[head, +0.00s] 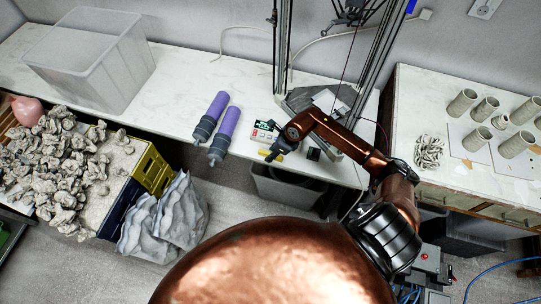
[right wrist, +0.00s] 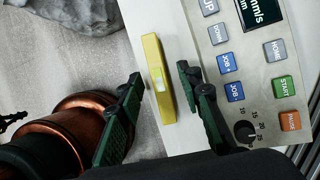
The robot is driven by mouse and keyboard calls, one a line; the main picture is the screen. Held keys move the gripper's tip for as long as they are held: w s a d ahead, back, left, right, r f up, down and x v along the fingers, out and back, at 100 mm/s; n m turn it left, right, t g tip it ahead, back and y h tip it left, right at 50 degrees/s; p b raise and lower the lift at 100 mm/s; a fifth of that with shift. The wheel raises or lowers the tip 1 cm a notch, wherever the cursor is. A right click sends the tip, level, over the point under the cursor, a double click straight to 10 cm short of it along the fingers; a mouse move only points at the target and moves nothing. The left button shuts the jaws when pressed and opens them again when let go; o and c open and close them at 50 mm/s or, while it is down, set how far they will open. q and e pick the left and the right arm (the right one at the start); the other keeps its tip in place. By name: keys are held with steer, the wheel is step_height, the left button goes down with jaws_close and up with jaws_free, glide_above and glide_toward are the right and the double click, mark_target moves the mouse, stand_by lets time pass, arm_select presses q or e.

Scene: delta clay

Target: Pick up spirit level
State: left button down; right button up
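The spirit level is a small yellow bar with a pale vial window (right wrist: 158,78). In the right wrist view it lies at the edge of the white table, beside a control panel (right wrist: 245,75). My right gripper (right wrist: 160,92) is open, with one dark green finger on each side of the level and visible gaps between. In the head view my right gripper (head: 274,152) hangs over the table's front edge and shows small; a bit of the yellow level (head: 265,153) shows beside it. Whether the fingers are down at the level's height is hard to tell. My left gripper is in neither view.
Two purple-and-grey cylinders (head: 222,136) lie left of the panel. A clear bin (head: 92,62) stands at the back left. A frame with metal posts (head: 283,45) rises behind. A grey bin (head: 285,190) stands below the table edge. Clay cups (head: 485,108) stand on the right table.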

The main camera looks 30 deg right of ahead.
steer(key=shift+w+a+f, duration=0.1)
steer(key=shift+f, duration=0.25)
steer(key=shift+c, duration=0.2)
jaws_close()
